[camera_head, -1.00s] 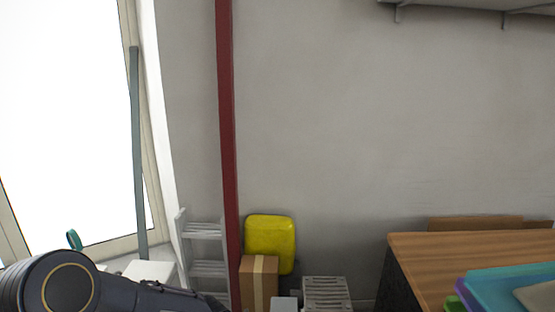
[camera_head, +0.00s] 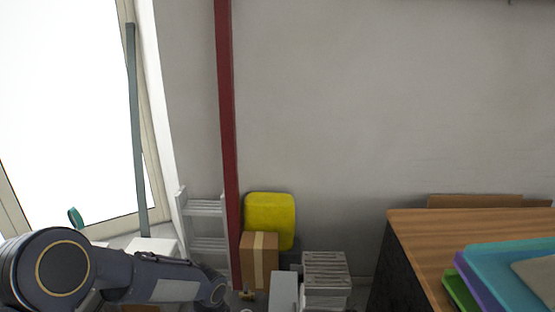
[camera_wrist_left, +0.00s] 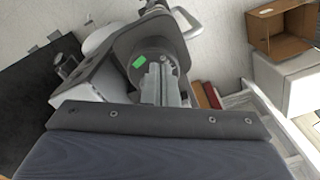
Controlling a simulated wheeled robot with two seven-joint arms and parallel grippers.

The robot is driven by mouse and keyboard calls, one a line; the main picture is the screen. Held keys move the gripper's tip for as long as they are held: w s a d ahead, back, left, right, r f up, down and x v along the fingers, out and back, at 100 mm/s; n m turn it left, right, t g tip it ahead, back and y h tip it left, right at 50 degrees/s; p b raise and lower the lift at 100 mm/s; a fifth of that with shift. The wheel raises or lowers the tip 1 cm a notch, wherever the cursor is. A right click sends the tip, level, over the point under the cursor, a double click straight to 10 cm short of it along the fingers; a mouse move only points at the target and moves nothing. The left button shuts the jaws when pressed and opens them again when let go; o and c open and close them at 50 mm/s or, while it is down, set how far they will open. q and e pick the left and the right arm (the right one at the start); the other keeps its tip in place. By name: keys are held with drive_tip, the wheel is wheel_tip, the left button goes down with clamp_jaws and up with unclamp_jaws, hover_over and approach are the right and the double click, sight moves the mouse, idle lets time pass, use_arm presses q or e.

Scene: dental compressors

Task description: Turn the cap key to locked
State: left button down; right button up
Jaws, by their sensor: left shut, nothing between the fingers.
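I cannot make out the cap key in either view. My left arm comes in from the left in the head view and reaches to the lower middle, but its gripper is not visible there. In the left wrist view my left gripper (camera_wrist_left: 160,82) shows as light grey fingers close together, shut and empty. A small brass-coloured fitting (camera_head: 247,295) shows at the bottom edge of the head view, too small to identify. My right gripper is in neither view.
A wooden table (camera_head: 430,230) with coloured trays (camera_head: 510,270) stands at the right. A cardboard box (camera_head: 259,262), a yellow container (camera_head: 270,215), a grey slatted crate (camera_head: 326,268) and a ladder (camera_head: 205,209) stand by the wall. An open brown box (camera_wrist_left: 280,30) shows in the wrist view.

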use_arm(q)
drive_tip(key=shift+a, duration=0.1)
drive_tip(key=shift+s+a, duration=0.2)
drive_tip(key=shift+s, duration=0.05)
drive_tip(key=shift+r, duration=0.1)
wheel_tip(320, 180, up, 6)
drive_tip(key=p, duration=0.4)
